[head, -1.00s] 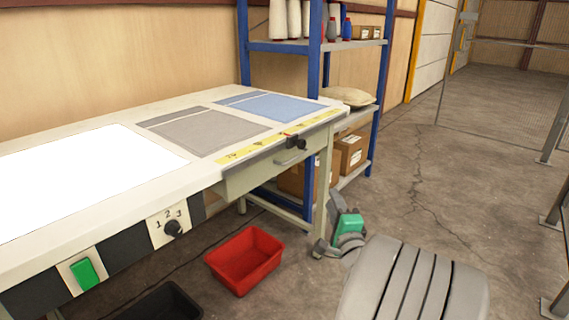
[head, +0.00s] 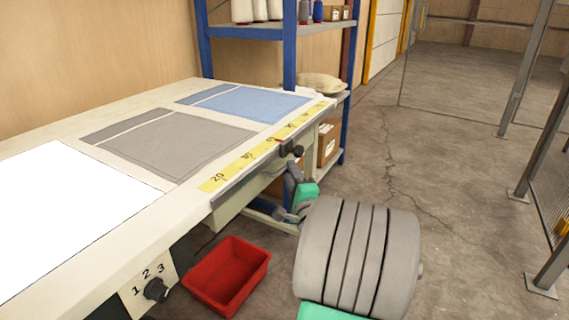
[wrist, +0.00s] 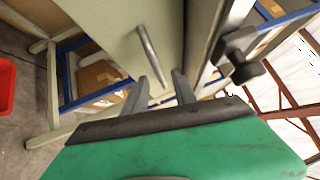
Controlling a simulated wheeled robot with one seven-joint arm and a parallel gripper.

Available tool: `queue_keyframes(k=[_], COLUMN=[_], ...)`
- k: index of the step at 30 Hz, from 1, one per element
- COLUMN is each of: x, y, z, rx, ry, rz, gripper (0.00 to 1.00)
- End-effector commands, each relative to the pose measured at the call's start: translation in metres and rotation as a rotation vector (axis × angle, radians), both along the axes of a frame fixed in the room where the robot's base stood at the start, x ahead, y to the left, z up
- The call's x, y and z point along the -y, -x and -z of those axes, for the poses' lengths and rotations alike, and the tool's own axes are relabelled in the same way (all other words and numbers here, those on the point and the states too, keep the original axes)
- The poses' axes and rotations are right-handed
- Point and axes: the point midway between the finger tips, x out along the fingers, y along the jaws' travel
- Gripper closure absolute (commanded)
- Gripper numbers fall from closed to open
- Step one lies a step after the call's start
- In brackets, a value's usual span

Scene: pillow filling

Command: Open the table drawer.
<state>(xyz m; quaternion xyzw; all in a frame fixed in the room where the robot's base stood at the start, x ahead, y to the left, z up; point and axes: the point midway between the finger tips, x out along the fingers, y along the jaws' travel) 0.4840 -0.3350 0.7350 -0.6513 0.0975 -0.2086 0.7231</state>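The table drawer's pale front (head: 240,198) is under the table's right edge and looks closed. In the head view its handle is hidden by my arm and gripper. In the wrist view the drawer front (wrist: 115,22) faces me, with a grey bar handle (wrist: 151,57) on it. My gripper (wrist: 161,76) is open and empty, with a gap between its two grey fingers. The handle's lower end shows close to the fingertips; I cannot tell if they touch. In the head view my gripper (head: 291,190) is beside the table's edge, near the drawer.
A dark knob (head: 293,149) sticks out of the table edge above the drawer and appears right of my fingers in the wrist view (wrist: 241,58). A red bin (head: 228,277) stands on the floor. A blue-posted shelf (head: 290,60) stands behind. Floor to the right is open.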

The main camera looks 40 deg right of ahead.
Motion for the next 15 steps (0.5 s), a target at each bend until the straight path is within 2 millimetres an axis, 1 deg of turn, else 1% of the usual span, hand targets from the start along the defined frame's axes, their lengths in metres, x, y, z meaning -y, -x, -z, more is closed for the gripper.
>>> queue_keyframes(k=[1, 3, 6, 9, 15], x=[0.003, 0.009, 0.015, 0.019, 0.020], y=[-0.010, -0.022, -0.033, -0.038, -0.037], z=[-0.002, -0.003, -0.004, -0.005, -0.005], rx=[-0.001, 0.000, 0.000, 0.000, 0.001], ry=[0.001, 0.002, 0.000, 0.000, 0.000], rz=[-0.005, -0.004, -0.001, 0.001, 0.004], gripper=[0.68, 0.68, 0.68, 0.68, 0.68])
